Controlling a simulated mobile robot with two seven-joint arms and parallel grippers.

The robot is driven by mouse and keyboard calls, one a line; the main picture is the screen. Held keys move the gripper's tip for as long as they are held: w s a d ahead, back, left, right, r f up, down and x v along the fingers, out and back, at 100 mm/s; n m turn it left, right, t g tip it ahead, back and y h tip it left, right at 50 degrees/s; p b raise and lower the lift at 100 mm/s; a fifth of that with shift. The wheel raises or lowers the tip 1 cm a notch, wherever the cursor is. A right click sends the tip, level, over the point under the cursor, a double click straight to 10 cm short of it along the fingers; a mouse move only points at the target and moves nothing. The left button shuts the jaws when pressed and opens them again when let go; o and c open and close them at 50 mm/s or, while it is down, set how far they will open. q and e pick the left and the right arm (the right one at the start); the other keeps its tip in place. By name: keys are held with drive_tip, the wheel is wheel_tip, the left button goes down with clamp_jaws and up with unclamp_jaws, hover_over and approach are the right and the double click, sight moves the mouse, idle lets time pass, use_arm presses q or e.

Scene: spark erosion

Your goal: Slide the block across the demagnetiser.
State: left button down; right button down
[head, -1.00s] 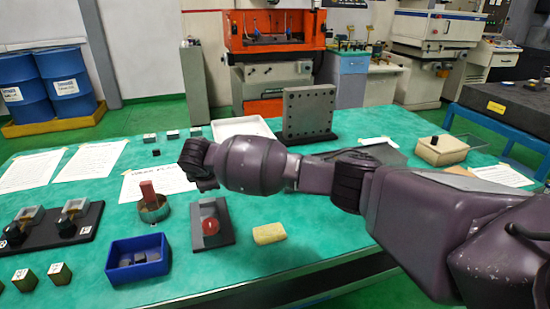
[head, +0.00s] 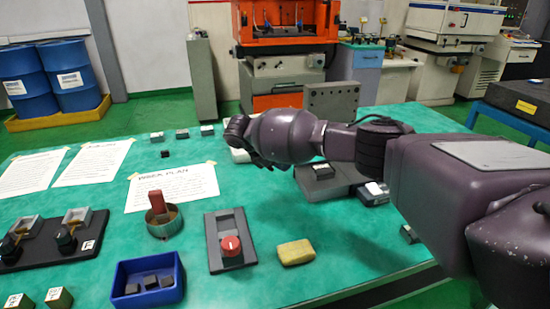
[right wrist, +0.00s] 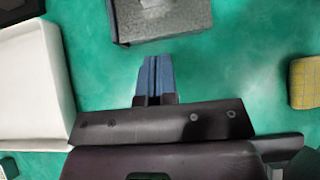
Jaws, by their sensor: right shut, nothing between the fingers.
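A dark grey plate device with a red knob (head: 230,243) lies on the green table; it is probably the demagnetiser. A darker strip runs along its top, and I cannot tell whether this is a separate block. Small dark blocks (head: 150,282) lie in a blue bin to its left, and a small black cube (head: 165,154) lies farther back. I cannot tell which is the task's block. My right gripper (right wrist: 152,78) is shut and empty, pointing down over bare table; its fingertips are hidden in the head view. My left gripper is not in view.
A white tray (right wrist: 30,85) lies beside the right gripper. A round cup with a red piece (head: 160,212) stands to the device's left.

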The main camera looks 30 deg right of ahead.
sight(313, 173)
drive_tip(key=x, duration=0.5)
drive_tip(key=shift+a+b, duration=0.1)
drive_tip(key=shift+b, duration=0.2)
drive_tip(key=shift+s+d+r, duration=0.15)
drive_tip(key=shift+d, duration=0.95)
drive_tip(key=shift+s+d+r, duration=0.1)
drive_tip(key=shift+s+d, duration=0.1)
drive_tip(key=shift+d, duration=0.4)
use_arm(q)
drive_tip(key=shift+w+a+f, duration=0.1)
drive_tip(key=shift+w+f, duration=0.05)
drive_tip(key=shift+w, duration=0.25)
use_arm(e)
drive_tip(key=shift+d, duration=0.15)
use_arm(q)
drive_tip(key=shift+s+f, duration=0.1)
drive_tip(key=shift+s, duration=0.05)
